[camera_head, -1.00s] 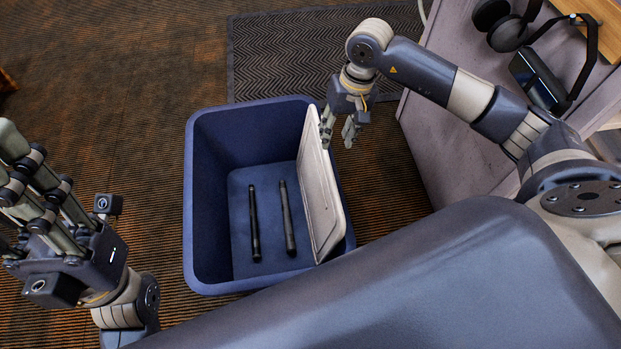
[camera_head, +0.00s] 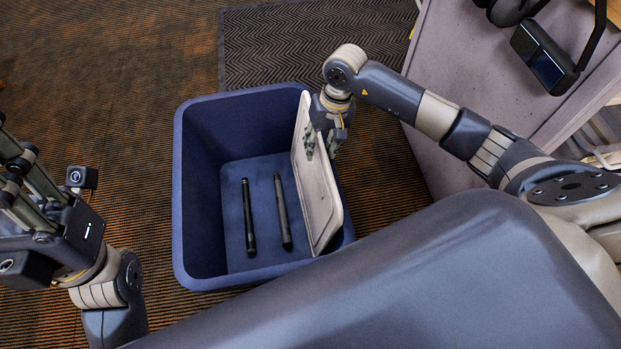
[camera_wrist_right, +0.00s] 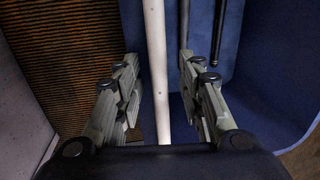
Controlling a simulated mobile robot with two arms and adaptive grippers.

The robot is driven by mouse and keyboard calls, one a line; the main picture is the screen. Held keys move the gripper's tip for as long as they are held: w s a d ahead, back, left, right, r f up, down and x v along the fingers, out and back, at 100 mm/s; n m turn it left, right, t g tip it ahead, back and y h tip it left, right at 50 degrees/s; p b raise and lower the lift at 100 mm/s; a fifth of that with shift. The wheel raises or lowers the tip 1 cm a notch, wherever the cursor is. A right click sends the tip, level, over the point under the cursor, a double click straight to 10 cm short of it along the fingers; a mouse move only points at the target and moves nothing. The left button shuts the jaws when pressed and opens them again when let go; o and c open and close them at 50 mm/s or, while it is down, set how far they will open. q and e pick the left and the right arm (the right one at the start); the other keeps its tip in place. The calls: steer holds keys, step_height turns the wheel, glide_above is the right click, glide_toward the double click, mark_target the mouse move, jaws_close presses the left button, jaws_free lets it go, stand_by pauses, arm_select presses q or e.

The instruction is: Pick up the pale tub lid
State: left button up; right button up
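The pale tub lid (camera_head: 316,190) stands on edge, leaning along the right wall inside the blue tub (camera_head: 196,215). In the right wrist view the lid (camera_wrist_right: 157,60) shows edge-on as a pale strip. My right gripper (camera_head: 322,148) is at the lid's upper edge. In the wrist view its fingers (camera_wrist_right: 160,108) are spread on either side of the lid, with gaps on both sides. My left gripper (camera_head: 25,190) is at the left, away from the tub, partly cut off by the frame; its fingertips do not show clearly.
Two dark grips, a left one (camera_head: 248,215) and a right one (camera_head: 282,210), lie on the tub floor. A dark mat (camera_head: 300,45) lies behind the tub. A grey panel (camera_head: 480,75) with a dark device (camera_head: 545,55) stands to the right.

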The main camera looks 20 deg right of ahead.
jaws_close()
